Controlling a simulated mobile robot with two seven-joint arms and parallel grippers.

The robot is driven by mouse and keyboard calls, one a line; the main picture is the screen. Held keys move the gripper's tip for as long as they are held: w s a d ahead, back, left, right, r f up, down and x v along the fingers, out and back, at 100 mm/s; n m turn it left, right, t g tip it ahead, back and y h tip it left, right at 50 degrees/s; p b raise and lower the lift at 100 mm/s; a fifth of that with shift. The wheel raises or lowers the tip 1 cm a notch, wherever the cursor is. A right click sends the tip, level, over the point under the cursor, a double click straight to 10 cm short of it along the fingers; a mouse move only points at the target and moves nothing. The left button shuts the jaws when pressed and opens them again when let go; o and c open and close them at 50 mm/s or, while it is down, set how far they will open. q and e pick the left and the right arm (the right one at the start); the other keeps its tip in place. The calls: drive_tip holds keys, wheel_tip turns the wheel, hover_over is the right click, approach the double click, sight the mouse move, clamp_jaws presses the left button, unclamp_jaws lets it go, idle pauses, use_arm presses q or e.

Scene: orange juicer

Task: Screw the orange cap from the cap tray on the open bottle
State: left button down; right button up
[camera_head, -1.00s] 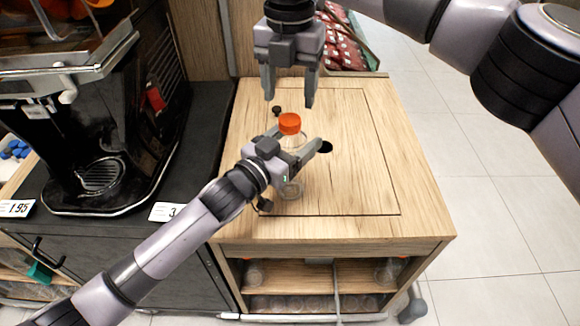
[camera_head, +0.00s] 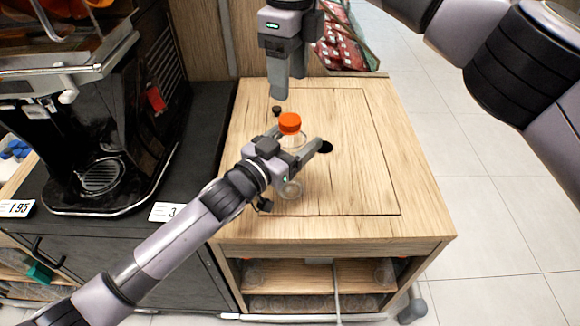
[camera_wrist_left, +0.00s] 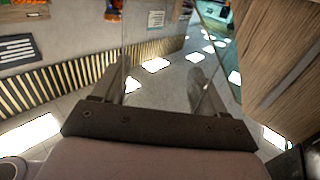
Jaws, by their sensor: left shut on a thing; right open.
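A clear bottle (camera_head: 292,188) stands upright on the wooden cabinet top. An orange cap (camera_head: 289,123) sits on its mouth; I cannot tell how tightly it is seated. My left gripper (camera_head: 300,146) is shut on the bottle below the cap and hides part of its body. In the left wrist view the see-through bottle (camera_wrist_left: 172,88) fills the space between the two fingers. My right gripper (camera_head: 279,95) is open, pointing down above and slightly behind the cap, apart from it. It is seen edge-on, so its fingers overlap. No cap tray is clearly seen.
The cabinet top (camera_head: 365,190) is clear to the right of the bottle, apart from a dark round hole (camera_head: 326,147). A black juicer (camera_head: 110,130) stands on the dark counter at left. Red packs (camera_head: 340,48) are behind. More bottles lie on the shelf below.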

sight(290, 119)
drive_tip(key=shift+n, duration=0.4)
drive_tip(key=shift+f, duration=4)
drive_tip(key=c, duration=1.1)
drive_tip(key=o, duration=1.3)
drive_tip(key=shift+c, duration=0.2)
